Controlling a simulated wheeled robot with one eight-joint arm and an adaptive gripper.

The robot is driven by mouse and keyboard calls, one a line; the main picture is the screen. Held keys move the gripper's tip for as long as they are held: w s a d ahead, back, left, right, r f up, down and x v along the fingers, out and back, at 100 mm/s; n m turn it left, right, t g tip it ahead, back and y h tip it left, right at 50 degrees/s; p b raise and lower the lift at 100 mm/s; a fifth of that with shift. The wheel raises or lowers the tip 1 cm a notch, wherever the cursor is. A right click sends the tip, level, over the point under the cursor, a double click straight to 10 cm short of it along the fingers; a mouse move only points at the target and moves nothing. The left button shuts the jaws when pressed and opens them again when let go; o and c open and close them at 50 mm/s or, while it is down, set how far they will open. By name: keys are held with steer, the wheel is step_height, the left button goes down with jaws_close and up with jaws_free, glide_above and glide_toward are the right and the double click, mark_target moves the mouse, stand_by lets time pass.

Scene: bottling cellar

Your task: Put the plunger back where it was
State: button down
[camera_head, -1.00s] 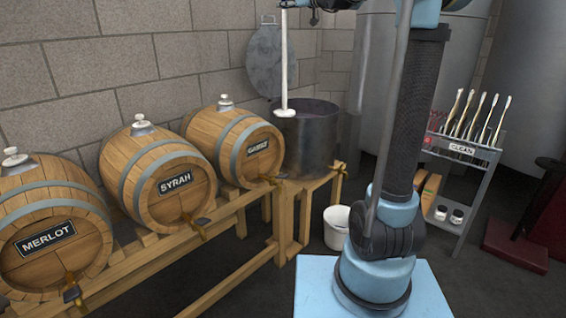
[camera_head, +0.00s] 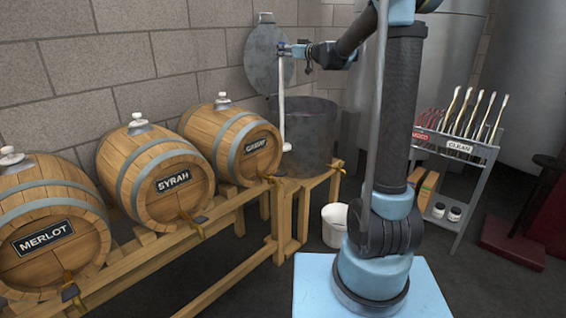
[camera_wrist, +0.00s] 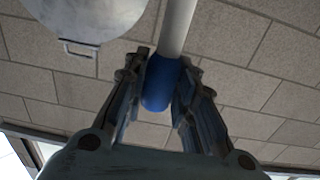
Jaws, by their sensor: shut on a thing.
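The plunger (camera_head: 282,100) is a white rod with a small white disc at its lower end. It hangs roughly upright from my gripper (camera_head: 297,49). In the wrist view, my gripper (camera_wrist: 164,80) is shut on the plunger's blue grip (camera_wrist: 157,84), with a finger on each side. The plunger's disc shows in front of the left wall of the dark metal vat (camera_head: 318,140), below the vat's rim. The vat is open and has a purplish inside. I cannot tell how far the disc is from the vat wall.
Barrels marked SYRAH (camera_head: 155,175) and MERLOT (camera_head: 52,225), and a third barrel (camera_head: 240,140), lie on a wooden rack (camera_head: 235,205). A round grey lid (camera_head: 262,62) is at the wall behind the plunger. A white bucket (camera_head: 335,222) and a CLEAN tool rack (camera_head: 465,150) stand right.

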glide_above(282, 98)
steer(key=s, duration=0.2)
steer(key=f, duration=1.1)
steer(key=shift+w+d, duration=0.1)
steer(key=shift+w, duration=0.1)
steer(key=shift+f, duration=4.9)
steer(key=c, duration=1.3)
jaws_free()
